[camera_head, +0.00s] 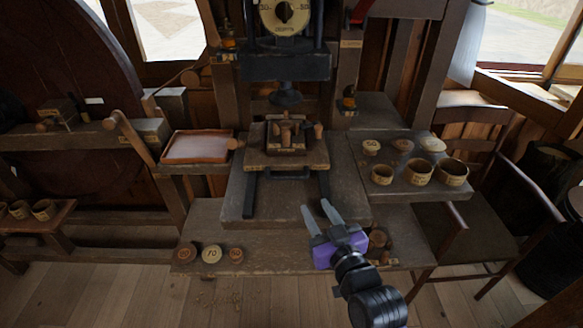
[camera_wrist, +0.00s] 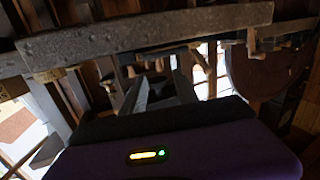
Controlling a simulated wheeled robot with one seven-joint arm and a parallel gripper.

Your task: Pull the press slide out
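The press slide (camera_head: 262,160) is a wooden board on dark rails under the press, with a dark bar handle (camera_head: 290,175) along its front edge. A small wooden block with upright pegs (camera_head: 286,135) stands on it. The press ram (camera_head: 286,95) hangs above, apart from the block. My gripper (camera_head: 319,212) is in front of and below the slide, to the right of the handle, and touches neither. Its two fingers are spread with nothing between them. In the wrist view my gripper (camera_wrist: 160,90) shows two parted fingers below a grey beam; I cannot identify the slide there.
Numbered round discs (camera_head: 211,254) lie on the lower bench at the left. Several cups (camera_head: 419,172) and discs stand on the right shelf (camera_head: 455,191). A shallow tray (camera_head: 196,160) is left of the slide. A chair (camera_head: 490,215) stands at the right. The floor in front is mostly clear.

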